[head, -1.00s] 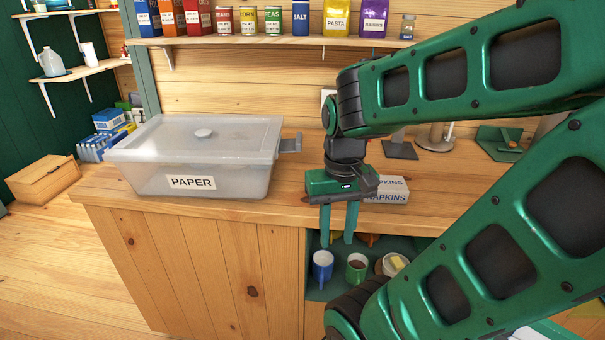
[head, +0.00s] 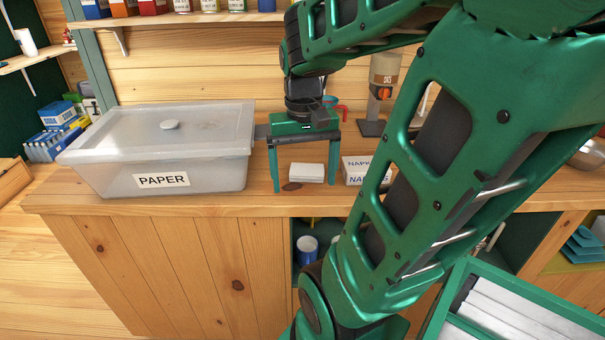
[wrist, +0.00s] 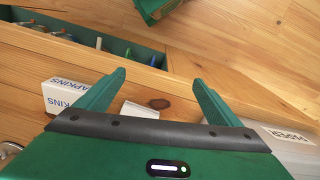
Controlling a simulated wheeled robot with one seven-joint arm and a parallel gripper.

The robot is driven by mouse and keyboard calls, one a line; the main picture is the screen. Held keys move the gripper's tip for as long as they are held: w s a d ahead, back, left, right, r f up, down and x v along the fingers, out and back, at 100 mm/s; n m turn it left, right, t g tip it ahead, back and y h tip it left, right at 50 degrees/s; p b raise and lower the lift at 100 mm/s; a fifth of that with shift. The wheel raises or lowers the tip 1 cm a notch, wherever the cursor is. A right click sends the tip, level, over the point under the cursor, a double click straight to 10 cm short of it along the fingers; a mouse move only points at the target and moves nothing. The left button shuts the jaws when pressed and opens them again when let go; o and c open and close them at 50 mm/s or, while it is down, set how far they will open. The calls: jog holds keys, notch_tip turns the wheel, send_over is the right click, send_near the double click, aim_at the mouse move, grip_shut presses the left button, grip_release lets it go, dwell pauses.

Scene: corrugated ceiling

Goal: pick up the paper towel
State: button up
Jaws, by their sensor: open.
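A small white block-like item (head: 307,172), possibly the paper towel, lies on the wooden counter (head: 215,204) to the left of the napkins box. No label on it is readable. My gripper (head: 306,187) is open and points down, its two green fingers on either side of the white item in the head view. In the wrist view the item (wrist: 138,111) shows between the open fingers (wrist: 159,78), closer to the left finger and partly hidden by the gripper body. I see no finger clearly touching it.
The napkins box (head: 356,170) stands just right of the gripper. A clear lidded bin labelled PAPER (head: 160,150) stands close on the left. A shelf (head: 190,19) with packages runs above. Below the counter is an open cubby with a blue mug (head: 307,246).

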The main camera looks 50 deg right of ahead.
jog(key=w+d+r+m, duration=0.35)
jog(key=w+d, duration=0.55)
jog(key=d, duration=0.4)
send_over(307, 169)
jog(key=shift+n, duration=0.35)
jog(key=f, duration=0.5)
jog(key=shift+d+f, duration=0.15)
jog(key=shift+d, duration=0.05)
jog(key=shift+a+f, duration=0.15)
jog(key=shift+f, duration=1.2)
jog(key=shift+a+f, duration=0.15)
jog(key=shift+f, duration=1.2)
jog(key=c, duration=0.8)
